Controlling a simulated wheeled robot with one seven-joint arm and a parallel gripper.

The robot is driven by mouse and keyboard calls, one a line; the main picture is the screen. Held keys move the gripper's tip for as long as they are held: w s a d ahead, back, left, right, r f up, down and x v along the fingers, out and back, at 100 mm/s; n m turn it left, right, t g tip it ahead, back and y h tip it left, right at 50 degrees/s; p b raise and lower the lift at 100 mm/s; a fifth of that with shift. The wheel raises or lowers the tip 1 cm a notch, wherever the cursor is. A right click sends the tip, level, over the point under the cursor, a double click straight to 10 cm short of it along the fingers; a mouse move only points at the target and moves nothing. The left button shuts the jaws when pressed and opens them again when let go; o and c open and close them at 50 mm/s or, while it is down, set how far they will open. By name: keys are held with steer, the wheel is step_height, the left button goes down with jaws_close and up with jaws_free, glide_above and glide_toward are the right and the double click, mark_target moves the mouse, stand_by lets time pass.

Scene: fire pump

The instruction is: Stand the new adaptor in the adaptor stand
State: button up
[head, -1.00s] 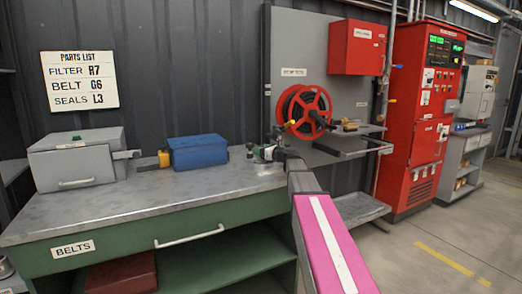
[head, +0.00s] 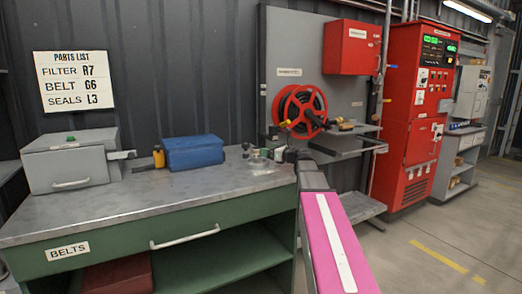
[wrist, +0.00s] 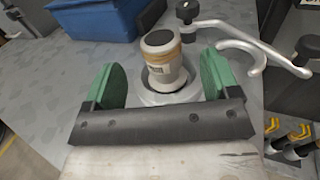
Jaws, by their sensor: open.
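The adaptor (wrist: 163,62), a short pale cylinder with a dark top and a tan band, stands upright in the wrist view. Its lower end is in or on a round grey base (wrist: 150,98), which looks like the adaptor stand; how deep it sits is hidden. My gripper (wrist: 163,78) is open, with one green finger pad on each side of the adaptor and gaps between. In the head view my gripper (head: 280,155) is small at the bench's right end, where the adaptor is hard to make out.
A blue box (head: 195,153) and a grey case (head: 70,161) stand on the workbench (head: 150,202). Hooked grey metal rods with black knobs (wrist: 187,12) rise close to the adaptor's right. A red hose reel (head: 300,108) hangs behind. The bench middle is clear.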

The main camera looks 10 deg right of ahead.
steer(key=shift+v, duration=2.1)
